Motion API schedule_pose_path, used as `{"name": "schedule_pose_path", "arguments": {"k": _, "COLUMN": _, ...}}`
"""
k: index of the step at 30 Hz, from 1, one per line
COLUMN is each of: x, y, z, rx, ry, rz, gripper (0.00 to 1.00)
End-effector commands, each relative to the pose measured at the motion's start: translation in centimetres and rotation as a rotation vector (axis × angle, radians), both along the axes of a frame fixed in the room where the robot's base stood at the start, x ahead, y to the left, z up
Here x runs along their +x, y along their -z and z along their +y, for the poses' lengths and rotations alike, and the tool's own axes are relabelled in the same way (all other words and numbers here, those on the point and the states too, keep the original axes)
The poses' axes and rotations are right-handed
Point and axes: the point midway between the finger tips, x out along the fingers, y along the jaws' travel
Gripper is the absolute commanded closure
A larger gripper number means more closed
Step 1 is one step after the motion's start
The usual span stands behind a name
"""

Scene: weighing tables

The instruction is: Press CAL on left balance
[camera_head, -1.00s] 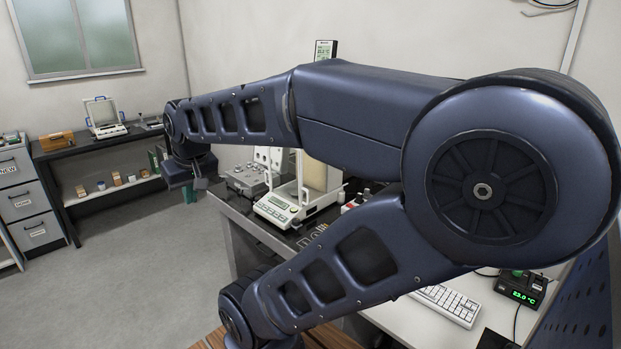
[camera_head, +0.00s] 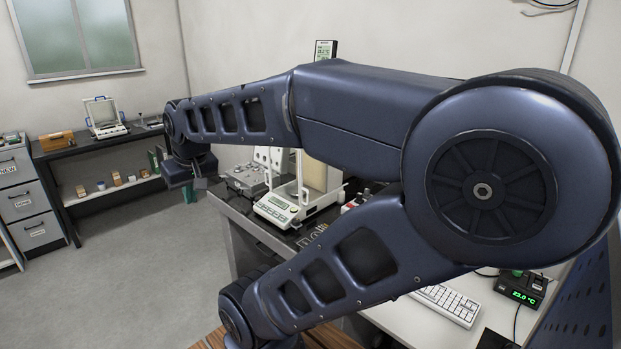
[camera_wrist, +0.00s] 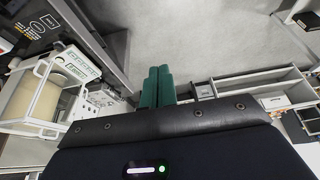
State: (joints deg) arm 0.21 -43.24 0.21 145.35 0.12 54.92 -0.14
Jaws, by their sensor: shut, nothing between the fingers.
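A white balance (camera_head: 276,208) with a greenish display, front keys and a clear-sided weighing chamber stands on the dark-topped table, partly behind my arm. It also shows at the left of the wrist view (camera_wrist: 84,62), with its front panel tilted in the picture. The CAL key cannot be read in either view. A second white balance-like device (camera_head: 104,119) sits on the far dark shelf. My gripper (camera_wrist: 161,70) has green fingers, shut together and empty, apart from the nearer balance. In the head view its green tips (camera_head: 187,195) hang low left of that table.
A grey metal instrument (camera_head: 247,178) stands left of the nearer balance. Drawers (camera_head: 28,205) and the dark shelf (camera_head: 96,141) stand at the far left. Open floor (camera_head: 135,255) lies between.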

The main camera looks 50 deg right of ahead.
Motion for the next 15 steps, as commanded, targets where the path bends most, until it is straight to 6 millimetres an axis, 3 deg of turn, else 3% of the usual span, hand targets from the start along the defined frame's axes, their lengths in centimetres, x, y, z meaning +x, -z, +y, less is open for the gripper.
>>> {"name": "schedule_pose_path", "arguments": {"k": 10, "x": 0.4, "y": 0.0, "z": -0.3, "rx": -0.006, "ry": 0.000, "rz": -0.003, "gripper": 1.00}}
{"name": "schedule_pose_path", "arguments": {"k": 15, "x": 2.6, "y": 0.2, "z": -2.2, "rx": -0.047, "ry": 0.001, "rz": -0.028, "gripper": 1.00}}
